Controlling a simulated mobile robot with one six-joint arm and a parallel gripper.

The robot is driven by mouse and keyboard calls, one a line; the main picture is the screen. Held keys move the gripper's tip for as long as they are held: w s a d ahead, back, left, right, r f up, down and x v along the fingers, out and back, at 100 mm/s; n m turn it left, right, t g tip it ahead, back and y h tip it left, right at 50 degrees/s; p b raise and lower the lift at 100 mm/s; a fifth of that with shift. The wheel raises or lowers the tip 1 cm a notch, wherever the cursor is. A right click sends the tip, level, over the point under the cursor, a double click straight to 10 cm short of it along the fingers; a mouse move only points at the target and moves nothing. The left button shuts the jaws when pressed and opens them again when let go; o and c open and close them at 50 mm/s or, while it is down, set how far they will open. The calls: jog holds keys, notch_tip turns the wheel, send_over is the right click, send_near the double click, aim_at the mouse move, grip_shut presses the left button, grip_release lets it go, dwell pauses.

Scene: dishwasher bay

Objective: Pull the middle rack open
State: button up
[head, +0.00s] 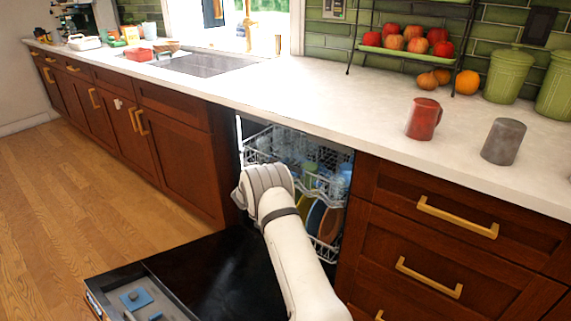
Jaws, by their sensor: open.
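The dishwasher stands open under the counter, and its dark door (205,265) lies folded down. Wire racks show inside the bay. The middle rack (325,187), with a wavy white wire front edge, sits within the bay and carries clear glasses. Below it the lower rack (328,251) holds coloured plates, one orange-brown and some green or yellow. My white arm reaches up from the bottom of the picture across the bay opening and covers the left part of the racks. My gripper is hidden behind the arm, so contact with the rack cannot be seen.
The door fills the floor space before the bay, with a blue-lidded dispenser (136,298) on it. Drawers with brass handles (457,217) flank the bay on the right. A red mug (424,118) and grey cup (503,141) stand on the counter. The wooden floor (90,190) at left is clear.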

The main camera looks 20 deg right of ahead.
jog(key=shift+w+b+x, duration=0.25)
jog(key=shift+b+x, duration=0.1)
jog(key=shift+x, duration=1.85)
jog(key=shift+a, duration=0.2)
grip_shut()
